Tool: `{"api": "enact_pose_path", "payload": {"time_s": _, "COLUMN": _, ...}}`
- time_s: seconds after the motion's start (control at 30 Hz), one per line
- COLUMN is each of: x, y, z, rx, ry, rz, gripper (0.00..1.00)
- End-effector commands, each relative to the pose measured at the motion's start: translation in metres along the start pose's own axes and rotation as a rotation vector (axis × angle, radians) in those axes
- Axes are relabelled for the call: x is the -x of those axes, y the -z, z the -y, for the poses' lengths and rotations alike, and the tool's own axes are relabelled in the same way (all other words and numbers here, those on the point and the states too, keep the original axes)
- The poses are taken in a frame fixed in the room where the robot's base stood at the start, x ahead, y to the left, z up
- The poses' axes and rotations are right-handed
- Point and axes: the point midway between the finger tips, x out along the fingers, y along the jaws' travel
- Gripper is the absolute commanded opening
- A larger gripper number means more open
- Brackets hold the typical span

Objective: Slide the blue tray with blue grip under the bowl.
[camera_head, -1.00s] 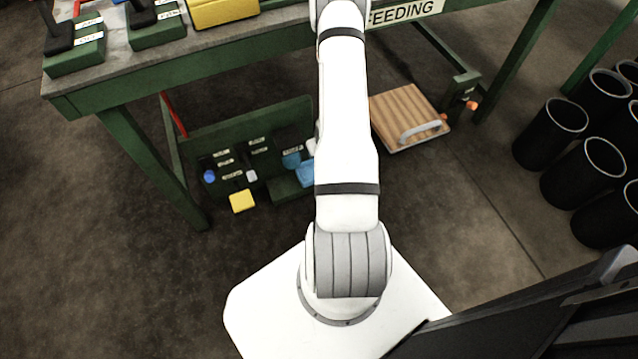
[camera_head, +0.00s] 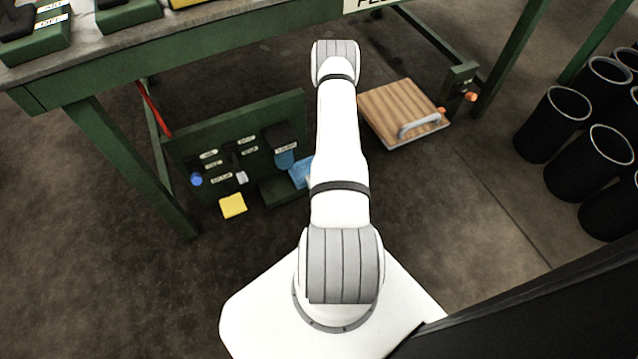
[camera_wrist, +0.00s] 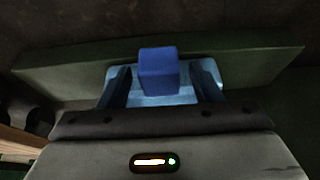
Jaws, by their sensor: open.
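The light blue tray (camera_wrist: 208,74) lies on a green ledge (camera_wrist: 60,73) in the wrist view, with its dark blue block grip (camera_wrist: 158,72) standing up from it. My gripper (camera_wrist: 158,84) is open, with one dark finger on each side of the grip and a gap to each; whether the fingers are low enough to clasp it is unclear. In the head view the tray (camera_head: 300,172) is partly hidden by my arm, and my gripper is hidden. Beside it, a rounded teal-blue thing (camera_head: 286,159) under a dark labelled box may be the bowl; I cannot tell.
A wooden board with a handle (camera_head: 392,110) lies right of my arm. Black bins (camera_head: 552,120) stand far right.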

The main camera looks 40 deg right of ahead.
Motion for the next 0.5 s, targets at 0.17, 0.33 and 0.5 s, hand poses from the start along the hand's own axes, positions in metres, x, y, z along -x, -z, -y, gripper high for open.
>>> {"api": "enact_pose_path", "payload": {"time_s": 0.17, "x": -0.0036, "y": 0.0003, "z": -0.0001, "rx": 0.000, "ry": 0.000, "rz": 0.000, "gripper": 0.58}}
{"api": "enact_pose_path", "payload": {"time_s": 0.33, "x": -0.0032, "y": 0.0002, "z": -0.0004, "rx": 0.000, "ry": 0.000, "rz": 0.000, "gripper": 0.56}}
{"api": "enact_pose_path", "payload": {"time_s": 0.5, "x": -0.0031, "y": 0.0001, "z": -0.0006, "rx": -0.001, "ry": 0.000, "rz": 0.000, "gripper": 0.42}}
